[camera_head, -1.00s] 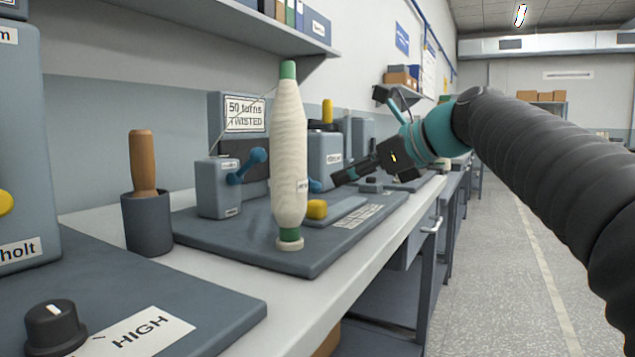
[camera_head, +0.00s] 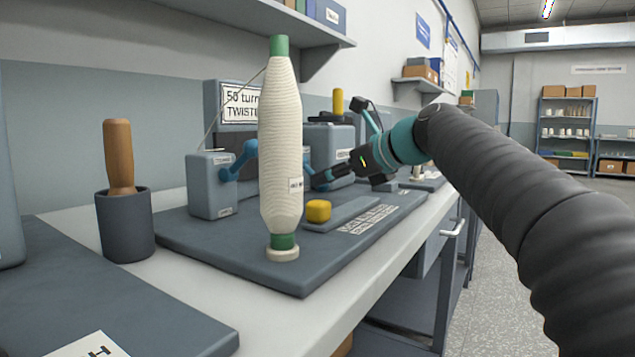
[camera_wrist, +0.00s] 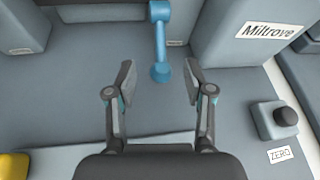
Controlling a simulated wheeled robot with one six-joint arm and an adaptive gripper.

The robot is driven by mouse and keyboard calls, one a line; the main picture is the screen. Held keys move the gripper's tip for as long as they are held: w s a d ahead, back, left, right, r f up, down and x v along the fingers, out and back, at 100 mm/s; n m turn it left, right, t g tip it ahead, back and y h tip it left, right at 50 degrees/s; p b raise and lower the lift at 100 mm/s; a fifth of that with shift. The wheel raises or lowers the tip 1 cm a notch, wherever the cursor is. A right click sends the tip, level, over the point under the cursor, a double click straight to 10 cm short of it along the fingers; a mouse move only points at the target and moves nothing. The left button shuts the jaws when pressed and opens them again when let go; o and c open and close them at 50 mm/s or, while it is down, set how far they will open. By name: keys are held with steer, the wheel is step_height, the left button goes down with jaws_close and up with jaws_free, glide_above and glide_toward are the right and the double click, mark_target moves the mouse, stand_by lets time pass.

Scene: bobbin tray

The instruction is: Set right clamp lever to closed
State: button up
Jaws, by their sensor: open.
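The right clamp lever (camera_wrist: 160,42) is a blue bar with a round knob at each end. In the wrist view it hangs roughly vertical, its lower knob in line with the gap between my fingertips. In the head view only a small blue part of it (camera_head: 308,170) shows behind the white yarn bobbin. My gripper (camera_wrist: 160,80) is open, with one finger on either side of the lower knob; I cannot tell whether either touches it. Another blue lever (camera_head: 239,160) sits on the left grey block.
The tall bobbin (camera_head: 281,150) stands at the front of the grey base board (camera_head: 300,272). A yellow knob (camera_head: 318,211) lies behind it. In the wrist view a block labelled Miltrove (camera_wrist: 245,30) is right of the lever, and a ZERO button (camera_wrist: 284,117) is lower right.

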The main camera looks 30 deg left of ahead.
steer(key=shift+x, duration=2.4)
jaws_close()
